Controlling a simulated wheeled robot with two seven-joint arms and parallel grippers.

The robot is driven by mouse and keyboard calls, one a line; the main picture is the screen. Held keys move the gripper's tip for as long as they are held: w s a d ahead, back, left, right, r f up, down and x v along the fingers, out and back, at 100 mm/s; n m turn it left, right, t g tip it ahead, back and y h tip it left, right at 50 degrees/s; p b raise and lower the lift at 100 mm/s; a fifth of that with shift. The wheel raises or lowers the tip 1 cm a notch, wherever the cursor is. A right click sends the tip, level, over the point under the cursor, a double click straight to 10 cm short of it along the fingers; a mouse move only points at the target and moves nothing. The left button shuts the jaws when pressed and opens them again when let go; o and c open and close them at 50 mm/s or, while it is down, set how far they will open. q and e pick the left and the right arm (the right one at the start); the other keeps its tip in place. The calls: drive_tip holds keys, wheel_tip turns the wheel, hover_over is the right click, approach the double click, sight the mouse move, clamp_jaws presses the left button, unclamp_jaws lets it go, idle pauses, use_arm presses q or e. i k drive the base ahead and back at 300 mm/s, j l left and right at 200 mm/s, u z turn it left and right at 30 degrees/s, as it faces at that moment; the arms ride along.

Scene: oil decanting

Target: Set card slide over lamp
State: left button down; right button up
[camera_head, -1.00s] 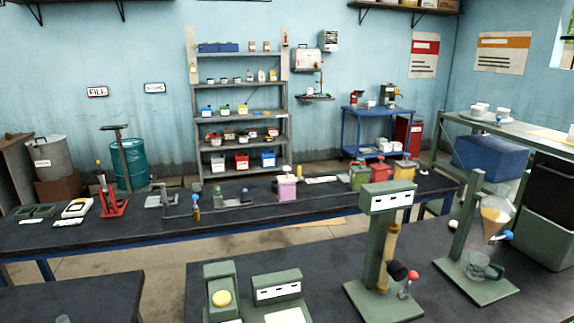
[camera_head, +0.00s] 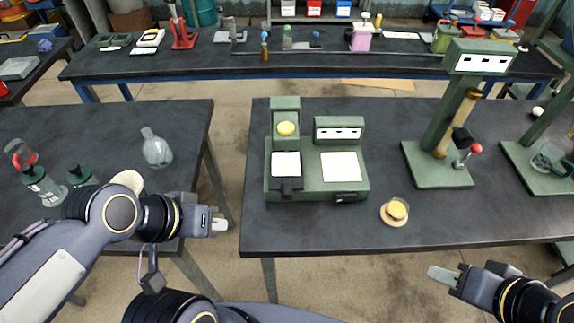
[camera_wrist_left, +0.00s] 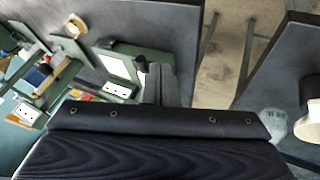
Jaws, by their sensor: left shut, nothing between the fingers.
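A green bench station (camera_head: 318,180) stands on the middle table, with a round yellow lamp (camera_head: 286,129) on its left post. A white card (camera_head: 286,164) with a black handle, which looks like the card slide, lies in front of that post, below the lamp. A second white plate (camera_head: 341,166) lies to its right, under a panel with small windows. My left gripper (camera_head: 220,224) is shut and empty, left of the station over the gap between tables. In the left wrist view the station (camera_wrist_left: 122,66) lies beyond the fingers. My right gripper (camera_head: 440,275) is off the table's front edge; its opening is unclear.
A small dish with yellow contents (camera_head: 396,210) stands right of the station near the front edge. A green stand (camera_head: 440,165) rises further right. A glass flask (camera_head: 156,148) and dark-capped bottles (camera_head: 45,185) stand on the left table. Bare tabletop surrounds the station.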

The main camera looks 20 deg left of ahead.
sight(286, 167)
drive_tip(key=i+l+u, duration=0.15)
drive_tip(key=l+u, duration=0.2)
drive_tip(key=l, duration=0.3)
drive_tip(key=l+u, duration=0.35)
drive_tip(key=l, duration=0.3)
drive_tip(key=i, duration=0.05)
